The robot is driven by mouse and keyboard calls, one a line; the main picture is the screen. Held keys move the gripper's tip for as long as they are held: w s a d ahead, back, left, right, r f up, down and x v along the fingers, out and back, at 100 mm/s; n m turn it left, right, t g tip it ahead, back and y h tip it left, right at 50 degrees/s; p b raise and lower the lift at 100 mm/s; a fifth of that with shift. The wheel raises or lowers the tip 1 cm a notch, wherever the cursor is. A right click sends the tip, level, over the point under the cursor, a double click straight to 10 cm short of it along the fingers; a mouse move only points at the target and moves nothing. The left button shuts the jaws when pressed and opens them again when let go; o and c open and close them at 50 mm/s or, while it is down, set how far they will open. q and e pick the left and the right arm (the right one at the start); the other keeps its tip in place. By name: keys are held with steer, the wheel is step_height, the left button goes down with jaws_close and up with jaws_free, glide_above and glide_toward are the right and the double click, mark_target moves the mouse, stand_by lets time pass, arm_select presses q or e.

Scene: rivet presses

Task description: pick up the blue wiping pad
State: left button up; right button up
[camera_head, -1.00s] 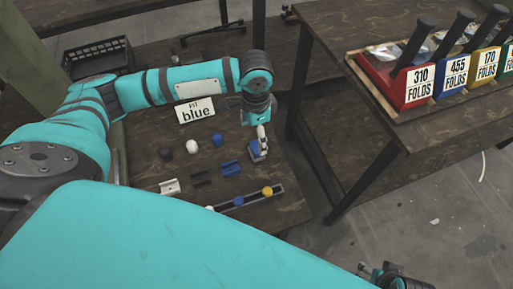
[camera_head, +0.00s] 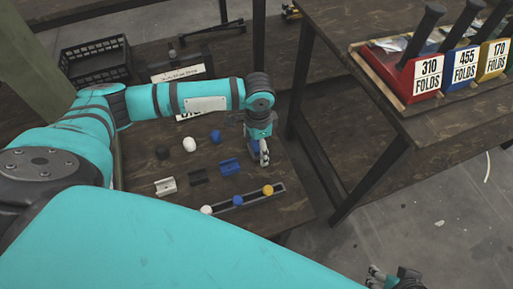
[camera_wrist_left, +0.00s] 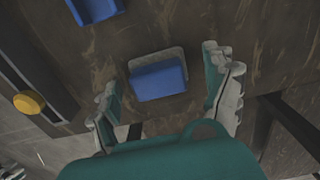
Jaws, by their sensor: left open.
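The blue wiping pad (camera_wrist_left: 158,80) lies on the dark wooden table, a blue block on a paler grey base. In the left wrist view it shows between the two spread fingers of my left gripper (camera_wrist_left: 165,78), with gaps on both sides. In the head view my left gripper (camera_head: 263,155) points down over the table's right part and hides most of the pad; a bit of blue (camera_head: 252,146) shows beside it. The height between fingertips and pad is hard to tell. Part of my right gripper (camera_head: 382,277) shows at the bottom edge.
A blue bracket (camera_head: 230,166) lies left of the gripper, beside black and white ones. A rail (camera_head: 240,201) with white, blue and yellow knobs lies in front. Several round caps (camera_head: 190,145) stand behind. A higher table (camera_head: 420,125) with labelled bins stands at the right.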

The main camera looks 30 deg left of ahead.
arm_select(q)
steer(key=c, duration=1.2)
step_height(320, 180, up, 6)
steer(key=shift+f+p, duration=0.1)
steer(key=shift+p, duration=1.05)
step_height(320, 180, up, 4)
steer(key=shift+f+p, duration=0.2)
steer(key=shift+p, duration=0.35)
steer(key=shift+r, duration=0.4)
arm_select(e)
steer(key=shift+w+f+g, duration=0.15)
steer(key=shift+f+g, duration=0.05)
steer(key=shift+f, duration=0.55)
steer(key=shift+w+f+g, duration=0.15)
steer(key=shift+f+g, duration=0.05)
steer(key=shift+f, duration=0.55)
